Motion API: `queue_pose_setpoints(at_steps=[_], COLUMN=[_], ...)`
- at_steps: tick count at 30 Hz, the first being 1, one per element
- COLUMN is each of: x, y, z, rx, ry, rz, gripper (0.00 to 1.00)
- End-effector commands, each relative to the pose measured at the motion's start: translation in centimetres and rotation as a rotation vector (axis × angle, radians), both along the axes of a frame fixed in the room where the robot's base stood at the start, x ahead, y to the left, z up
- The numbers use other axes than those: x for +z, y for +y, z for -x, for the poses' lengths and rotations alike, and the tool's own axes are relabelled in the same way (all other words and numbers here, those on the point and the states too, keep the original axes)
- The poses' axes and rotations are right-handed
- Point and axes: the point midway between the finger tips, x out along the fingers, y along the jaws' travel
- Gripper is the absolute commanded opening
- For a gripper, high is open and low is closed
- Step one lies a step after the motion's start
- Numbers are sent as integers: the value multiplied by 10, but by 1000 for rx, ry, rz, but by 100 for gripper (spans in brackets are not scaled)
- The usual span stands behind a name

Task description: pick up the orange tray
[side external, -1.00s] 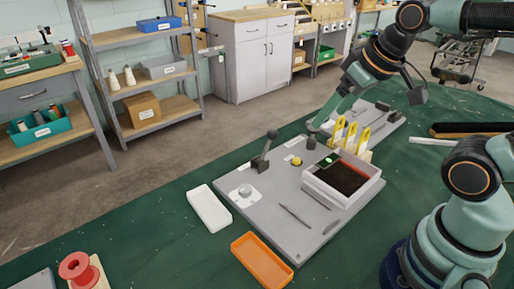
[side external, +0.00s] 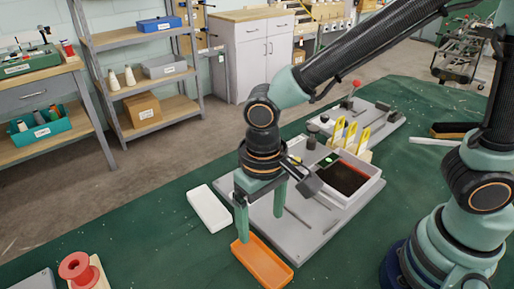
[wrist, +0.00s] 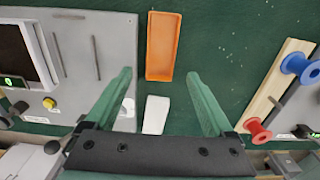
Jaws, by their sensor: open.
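The orange tray (side external: 262,262) is a shallow rectangular tray lying on the green cloth, beside the front edge of the grey board. In the wrist view the orange tray (wrist: 163,47) is at the top centre, beyond and between the two fingers. My gripper (side external: 260,228) is open and empty, with its fingers pointing down. In the side view one fingertip overlaps the tray's far end; I cannot tell whether it touches. In the wrist view my gripper (wrist: 160,75) has its fingers spread wider than the tray.
A white block (side external: 208,208) lies beside the grey board (side external: 312,232), close to my gripper. The board carries a white-walled box (side external: 372,186) with dark contents and yellow uprights (side external: 350,135). A red spool (side external: 76,268) stands at the lower left. Open green cloth (side external: 150,235) lies left of the tray.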

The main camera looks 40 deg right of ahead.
Motion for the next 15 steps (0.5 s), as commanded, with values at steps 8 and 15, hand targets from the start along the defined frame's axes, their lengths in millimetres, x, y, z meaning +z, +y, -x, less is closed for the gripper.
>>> queue_pose_setpoints(at_steps=[8, 15], x=[-44, -65], y=[-1, 0], z=[1, 1], rx=[-1, 0], ry=[6, 1], rz=[4, 1], gripper=[88, 88])
